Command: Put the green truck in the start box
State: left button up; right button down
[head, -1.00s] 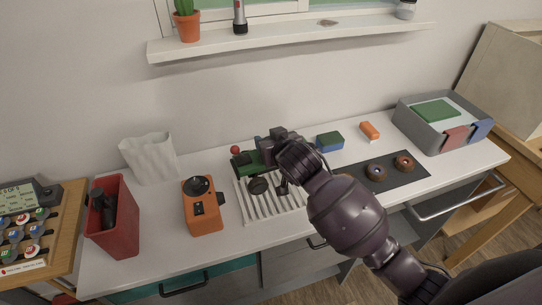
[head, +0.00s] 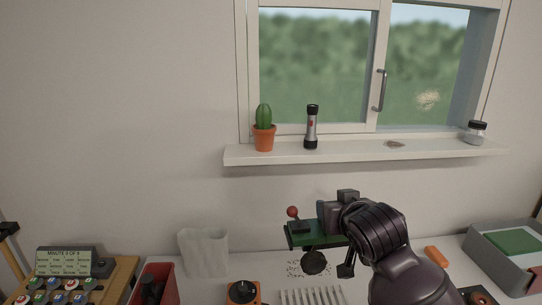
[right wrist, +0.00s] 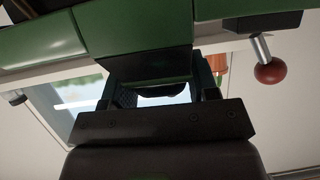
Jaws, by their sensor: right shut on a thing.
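The green truck (head: 300,238) has dark wheels and a red ball on a short post. In the head view it hangs above the counter at lower centre. My right gripper (head: 337,222) is shut on it, coming from the right. In the right wrist view the green body (right wrist: 130,28) fills the top, between the fingers (right wrist: 160,85), and the red ball shows at right. I cannot make out which thing is the start box. My left gripper is not in view.
A white ribbed rack (head: 310,297) lies below the truck, with dark specks behind it. A white paper bag (head: 203,252), red bin (head: 157,283) and orange device (head: 242,292) stand left. An orange block (head: 436,256) and grey tray (head: 490,268) are right. A shelf (head: 350,152) juts out above.

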jog(key=s+d+f+b, duration=0.1)
jog(key=s+d+f, duration=0.1)
jog(key=s+f, duration=0.3)
jog(key=s+d+f+m+h+b, duration=0.1)
jog(key=s+f, duration=0.4)
jog(key=f, duration=0.5)
jog(key=shift+d+f, duration=0.25)
jog(key=shift+d, duration=0.55)
